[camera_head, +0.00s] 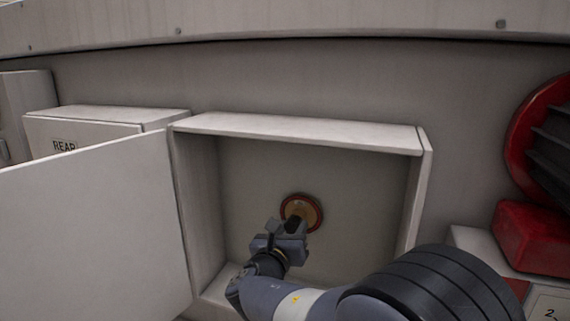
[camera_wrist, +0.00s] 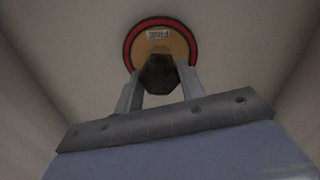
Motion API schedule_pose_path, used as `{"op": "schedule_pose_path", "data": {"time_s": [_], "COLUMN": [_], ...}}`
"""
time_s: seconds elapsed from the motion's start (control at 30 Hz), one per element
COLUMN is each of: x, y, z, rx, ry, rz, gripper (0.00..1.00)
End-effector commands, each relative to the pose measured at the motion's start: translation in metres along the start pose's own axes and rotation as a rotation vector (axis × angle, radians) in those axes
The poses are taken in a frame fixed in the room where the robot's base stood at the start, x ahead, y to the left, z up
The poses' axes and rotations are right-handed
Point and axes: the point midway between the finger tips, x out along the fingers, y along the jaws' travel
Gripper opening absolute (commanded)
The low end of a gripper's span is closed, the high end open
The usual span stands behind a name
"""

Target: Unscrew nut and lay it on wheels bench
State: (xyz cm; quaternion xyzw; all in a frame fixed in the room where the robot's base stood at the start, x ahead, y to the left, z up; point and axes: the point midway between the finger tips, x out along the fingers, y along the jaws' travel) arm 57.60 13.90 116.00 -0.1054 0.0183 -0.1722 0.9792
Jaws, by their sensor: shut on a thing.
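A dark, faceted nut (camera_wrist: 159,72) sits between the fingers of my gripper (camera_wrist: 160,85) in the wrist view. My gripper is shut on it. Right behind the nut is a round tan wheel with a red rim (camera_wrist: 133,40) and a small printed label, on the back wall of the open box. In the head view the wheel (camera_head: 312,207) shows partly behind my gripper (camera_head: 296,224), which reaches into the box. I cannot tell whether the nut still touches the wheel. No wheels bench can be made out in either view.
The open box (camera_head: 290,130) has side walls and a top lip close around my arm. Its door (camera_head: 95,225) stands open at the left. A closed box marked REAR (camera_head: 80,135) is beyond it. Red parts (camera_head: 535,237) are at the right.

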Motion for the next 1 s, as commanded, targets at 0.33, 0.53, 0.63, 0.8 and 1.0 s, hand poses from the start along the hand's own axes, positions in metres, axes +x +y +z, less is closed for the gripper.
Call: {"op": "schedule_pose_path", "data": {"time_s": [0.33,0.53,0.63,0.8,1.0], "x": [-0.0001,-0.0004,-0.0003,-0.0005,-0.0007], "y": [-0.0009,-0.0011,-0.0010,-0.0010,-0.0010], "z": [0.0045,0.0046,0.0045,0.0043,0.0037], "rx": [-0.315,-0.492,-0.580,-0.731,-0.906], "ry": [0.003,0.003,0.004,0.003,0.003], "rz": [0.001,0.002,0.002,0.002,0.003], "gripper": [0.10,0.10,0.10,0.10,0.10]}}
